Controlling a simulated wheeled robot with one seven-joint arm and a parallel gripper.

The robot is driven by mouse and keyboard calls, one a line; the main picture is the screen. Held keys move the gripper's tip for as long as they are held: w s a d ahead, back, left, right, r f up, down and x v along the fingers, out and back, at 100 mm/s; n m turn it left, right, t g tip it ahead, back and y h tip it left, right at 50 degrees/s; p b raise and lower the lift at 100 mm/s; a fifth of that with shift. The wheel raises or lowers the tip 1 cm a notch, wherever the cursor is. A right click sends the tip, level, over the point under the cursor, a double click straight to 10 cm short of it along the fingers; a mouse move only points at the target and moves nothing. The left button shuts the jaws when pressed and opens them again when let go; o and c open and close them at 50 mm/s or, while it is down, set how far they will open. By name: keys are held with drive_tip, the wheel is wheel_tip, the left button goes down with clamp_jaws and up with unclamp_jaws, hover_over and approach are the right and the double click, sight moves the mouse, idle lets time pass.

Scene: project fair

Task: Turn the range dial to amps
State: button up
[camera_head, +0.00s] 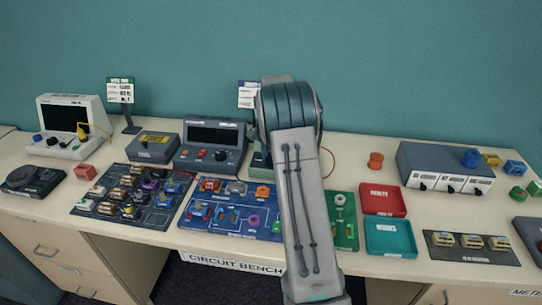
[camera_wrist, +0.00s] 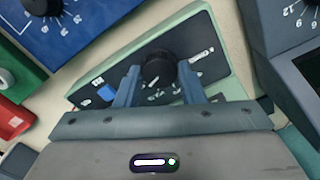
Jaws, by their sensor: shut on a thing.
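The meter is a pale green case with a dark face (camera_wrist: 220,75), lying tilted across the wrist view. Its round black range dial (camera_wrist: 158,62) is near the middle of the face. My gripper (camera_wrist: 158,75) is shut on the dial, with one blue-grey finger on each side. Small white labels (camera_wrist: 203,53) and a blue patch (camera_wrist: 106,94) are around the dial, too small to read. I cannot tell which setting the dial points to. In the head view my arm hides most of the meter; a bit of its green case (camera_head: 259,159) shows.
A grey console (camera_head: 211,147) stands close to the left of the meter. A blue circuit board (camera_head: 225,222) and a green board (camera_head: 345,232) lie in front. Red (camera_head: 383,187) and teal (camera_head: 410,237) trays and a grey box (camera_head: 440,160) are to the right.

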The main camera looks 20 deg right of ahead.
drive_tip(key=o, duration=1)
drive_tip(key=shift+r, duration=0.1)
wheel_tip(320, 180, up, 14)
drive_tip(key=b, duration=0.1)
drive_tip(key=shift+a, duration=0.15)
drive_tip(key=s+a+r+n+t, duration=0.1)
drive_tip(key=s+a+r+n, duration=0.15)
drive_tip(key=s+a, duration=0.45)
drive_tip(key=s+a+r+n+t, duration=0.15)
drive_tip(key=s+a+n, duration=0.3)
drive_tip(key=s, duration=0.45)
drive_tip(key=s+a+f+n, duration=0.2)
drive_tip(key=s+a+f, duration=0.1)
drive_tip(key=s, duration=0.6)
drive_tip(key=s+a+f+n, duration=0.3)
drive_tip(key=s, duration=0.6)
drive_tip(key=shift+s+a, duration=0.35)
drive_tip(key=shift+a, duration=0.05)
